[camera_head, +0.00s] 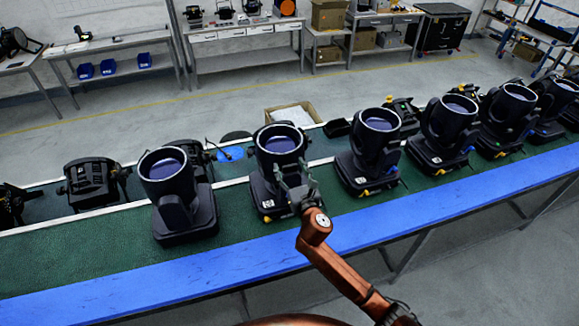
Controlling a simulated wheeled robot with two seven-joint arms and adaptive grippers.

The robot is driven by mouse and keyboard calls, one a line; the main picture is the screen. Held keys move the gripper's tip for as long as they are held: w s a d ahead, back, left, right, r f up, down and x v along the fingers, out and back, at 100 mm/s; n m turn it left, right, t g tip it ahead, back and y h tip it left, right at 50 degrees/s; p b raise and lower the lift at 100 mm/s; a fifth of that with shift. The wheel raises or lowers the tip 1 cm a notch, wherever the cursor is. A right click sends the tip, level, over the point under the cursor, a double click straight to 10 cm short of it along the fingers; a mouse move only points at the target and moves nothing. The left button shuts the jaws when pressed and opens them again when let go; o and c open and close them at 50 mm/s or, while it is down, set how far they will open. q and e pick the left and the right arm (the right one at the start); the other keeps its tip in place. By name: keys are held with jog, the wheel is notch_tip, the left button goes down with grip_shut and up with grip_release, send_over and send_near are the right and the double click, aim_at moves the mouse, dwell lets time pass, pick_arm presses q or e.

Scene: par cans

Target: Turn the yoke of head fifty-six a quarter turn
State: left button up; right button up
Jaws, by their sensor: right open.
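A row of black moving-head lights with round, dark lenses stands on the green belt of a long bench. My right gripper (289,171) is open at the front of one light (280,143), overlapping its yoke and lower head; I cannot tell whether it touches. That light's base has a white label (268,204) too small to read, so I cannot confirm it is head fifty-six. The gripper hides part of its yoke. To its left, another light (167,172) has its yoke arm facing the front. To its right stands a similar light (376,142). My left gripper is not in view.
More lights (448,122) line the belt to the right. A blue edge strip (200,278) runs along the front. Dark fixtures (92,183) and an open cardboard box (292,113) are behind. The green belt (120,240) is bare at the front left.

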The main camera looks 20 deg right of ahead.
jog(key=shift+w, duration=0.1)
jog(key=shift+c, duration=0.4)
grip_shut()
dwell(0.3)
